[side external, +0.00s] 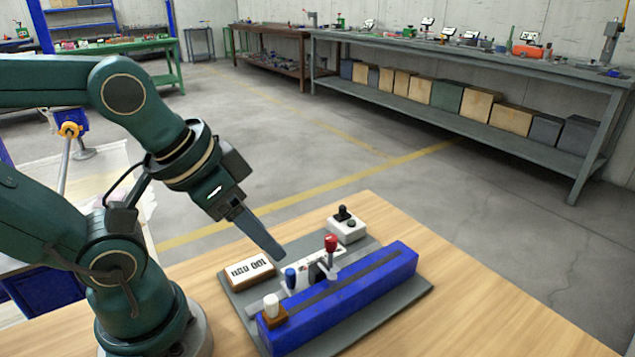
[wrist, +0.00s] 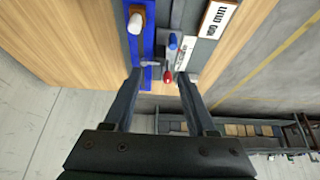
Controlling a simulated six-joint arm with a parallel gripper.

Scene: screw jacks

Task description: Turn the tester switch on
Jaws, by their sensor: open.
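A white box with a black toggle lever (side external: 343,213), which looks like the tester switch, stands at the back corner of the grey base plate (side external: 405,302). I cannot read whether it is on or off. It is not clearly visible in the wrist view. My gripper (side external: 276,252) is open and empty above the plate, left of the switch and near the white panel. In the wrist view my gripper (wrist: 159,77) has its two fingers apart, with the red knob (wrist: 167,77) showing between the tips. The red knob (side external: 330,243) stands upright on a lever in the side view.
A blue rail (side external: 350,300) runs along the plate's front. A blue knob (side external: 291,278), a white knob on a brown block (side external: 274,317) and a lettered sign (side external: 250,270) stand nearby. The wooden tabletop (side external: 490,290) is clear to the right.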

